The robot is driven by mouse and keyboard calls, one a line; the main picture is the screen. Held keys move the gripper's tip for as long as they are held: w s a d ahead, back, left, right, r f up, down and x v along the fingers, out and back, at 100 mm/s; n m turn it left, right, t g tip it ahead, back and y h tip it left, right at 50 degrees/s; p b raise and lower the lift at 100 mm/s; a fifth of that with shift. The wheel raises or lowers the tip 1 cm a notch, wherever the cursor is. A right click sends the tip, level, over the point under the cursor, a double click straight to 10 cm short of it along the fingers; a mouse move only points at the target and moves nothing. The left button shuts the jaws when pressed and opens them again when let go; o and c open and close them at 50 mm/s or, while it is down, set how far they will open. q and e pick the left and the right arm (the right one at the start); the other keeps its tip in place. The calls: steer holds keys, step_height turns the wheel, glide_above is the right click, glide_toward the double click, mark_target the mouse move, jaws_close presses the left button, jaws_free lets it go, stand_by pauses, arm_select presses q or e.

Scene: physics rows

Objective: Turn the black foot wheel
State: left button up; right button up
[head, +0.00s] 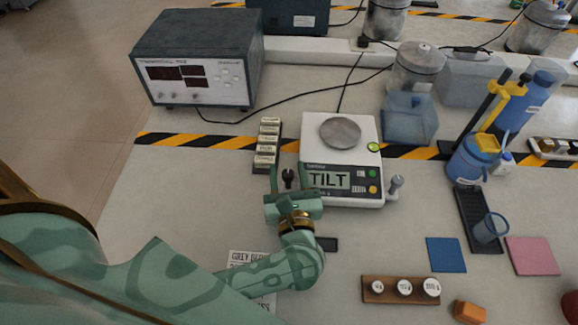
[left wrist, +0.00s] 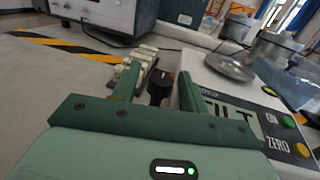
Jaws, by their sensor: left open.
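The black foot wheel (head: 288,176) is a small dark knob at the left front corner of the white balance (head: 352,122). In the left wrist view the wheel (left wrist: 158,87) stands between the two green fingers of my left gripper (left wrist: 158,92). In the head view my left gripper (head: 288,173) is open, with a finger on each side of the wheel. Gaps show between the fingers and the wheel in the wrist view. The balance display (head: 329,180) reads TILT. A grey foot wheel (head: 396,183) is at the balance's right front corner. My right gripper is not in view.
A rack of pale labelled blocks (head: 265,147) stands close to the left of the wheel. A grey instrument box (head: 200,60) is behind it. A printed card (head: 250,262) lies partly under my left arm. A holder with white-topped weights (head: 402,290) sits in front.

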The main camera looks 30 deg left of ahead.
arm_select(q)
steer(key=c, duration=0.8)
jaws_close()
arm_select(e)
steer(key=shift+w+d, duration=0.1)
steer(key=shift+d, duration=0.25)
